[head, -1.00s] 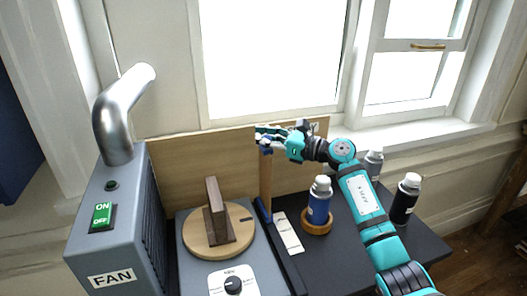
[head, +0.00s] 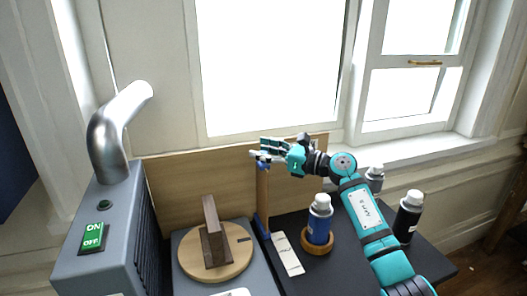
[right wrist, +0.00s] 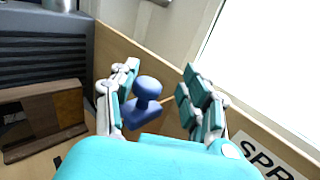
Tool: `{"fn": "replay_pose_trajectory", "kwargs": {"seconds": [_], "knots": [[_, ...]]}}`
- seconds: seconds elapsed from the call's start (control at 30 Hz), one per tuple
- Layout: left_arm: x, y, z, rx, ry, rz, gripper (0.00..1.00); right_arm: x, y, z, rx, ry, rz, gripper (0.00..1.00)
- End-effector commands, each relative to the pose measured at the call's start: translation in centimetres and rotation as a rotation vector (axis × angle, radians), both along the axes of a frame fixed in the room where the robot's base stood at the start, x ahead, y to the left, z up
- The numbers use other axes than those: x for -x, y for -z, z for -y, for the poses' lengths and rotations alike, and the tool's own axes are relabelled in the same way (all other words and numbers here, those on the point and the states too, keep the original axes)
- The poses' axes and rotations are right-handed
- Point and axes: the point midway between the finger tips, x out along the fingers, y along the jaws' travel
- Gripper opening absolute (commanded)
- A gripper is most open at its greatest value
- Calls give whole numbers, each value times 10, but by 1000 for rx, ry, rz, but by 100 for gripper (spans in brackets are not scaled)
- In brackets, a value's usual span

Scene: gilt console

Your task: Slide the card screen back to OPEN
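The card screen (head: 262,203) is a narrow tan upright panel seen nearly edge-on, standing in a blue foot beside the black tabletop. A blue knob (right wrist: 147,90) shows in the right wrist view, in the space between my right gripper's fingers (right wrist: 163,98), closer to the left finger. The fingers are spread and I see no clear grip on the knob. In the head view my right gripper (head: 266,152) is at the screen's top, with its fingers partly covering the knob. The OPEN mark is not readable. My left gripper is not in view.
A round wooden turntable (head: 190,266) with a dark brown block (head: 215,240) stands left of the screen. A blue bottle (head: 319,224) in a wooden ring and a black bottle (head: 408,215) stand right. A tan back board (head: 195,185) runs behind; a grey fan box (head: 95,265) is left.

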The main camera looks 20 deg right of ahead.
Motion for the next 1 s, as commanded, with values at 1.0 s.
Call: {"fn": "replay_pose_trajectory", "kwargs": {"seconds": [1.0], "knots": [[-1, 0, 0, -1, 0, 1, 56, 83, 1, 88, 0, 0, -1, 47]]}}
